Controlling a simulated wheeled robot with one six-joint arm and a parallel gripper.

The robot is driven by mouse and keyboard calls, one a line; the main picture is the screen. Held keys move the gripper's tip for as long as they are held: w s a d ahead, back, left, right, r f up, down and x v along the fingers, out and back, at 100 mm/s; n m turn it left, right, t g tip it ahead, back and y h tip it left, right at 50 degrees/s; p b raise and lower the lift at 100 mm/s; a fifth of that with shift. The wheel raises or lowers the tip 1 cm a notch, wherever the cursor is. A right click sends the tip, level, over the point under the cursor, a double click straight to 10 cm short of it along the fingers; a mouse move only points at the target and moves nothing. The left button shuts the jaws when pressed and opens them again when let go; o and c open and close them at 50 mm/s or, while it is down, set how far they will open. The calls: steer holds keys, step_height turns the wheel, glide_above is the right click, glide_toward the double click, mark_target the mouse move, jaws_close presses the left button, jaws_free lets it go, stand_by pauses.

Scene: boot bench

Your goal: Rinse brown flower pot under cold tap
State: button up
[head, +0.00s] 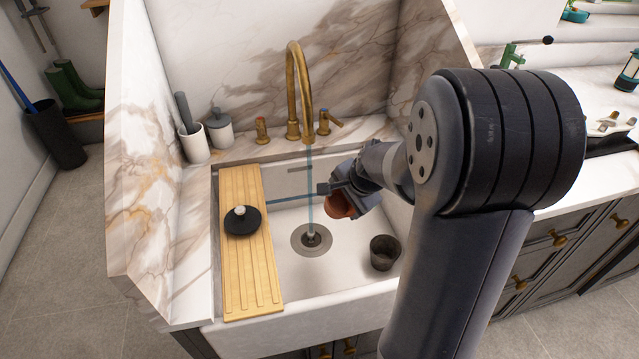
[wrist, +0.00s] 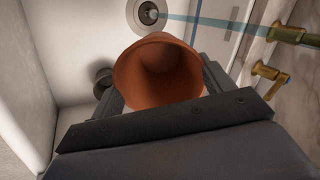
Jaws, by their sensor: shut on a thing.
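The brown flower pot (head: 338,206) is held tilted over the sink by my gripper (head: 340,190), which is shut on it. In the wrist view the pot (wrist: 160,72) shows its open mouth and sits between the two fingers (wrist: 165,95). The brass tap (head: 295,85) is running; a thin blue stream of water (head: 310,185) falls to the drain (head: 312,239). The pot is just right of the stream and appears apart from it. The right tap handle (head: 326,121) points outward; the left handle (head: 262,130) stands upright.
A dark cup (head: 384,253) stands in the sink (head: 350,285) at right. A wooden board (head: 247,285) spans the sink's left side, with a black round lid-like thing (head: 242,220) on it. A thin blue strip crosses the sink. Two jars stand behind left.

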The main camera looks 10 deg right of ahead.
steer(key=s+r, duration=0.1)
steer(key=s+r+p, duration=0.1)
steer(key=s+r, duration=0.1)
steer(key=shift+s+d, duration=0.2)
steer(key=shift+d, duration=0.2)
steer(key=shift+s+r+p, duration=0.25)
steer(key=shift+s+p, duration=0.05)
steer(key=shift+s, duration=0.1)
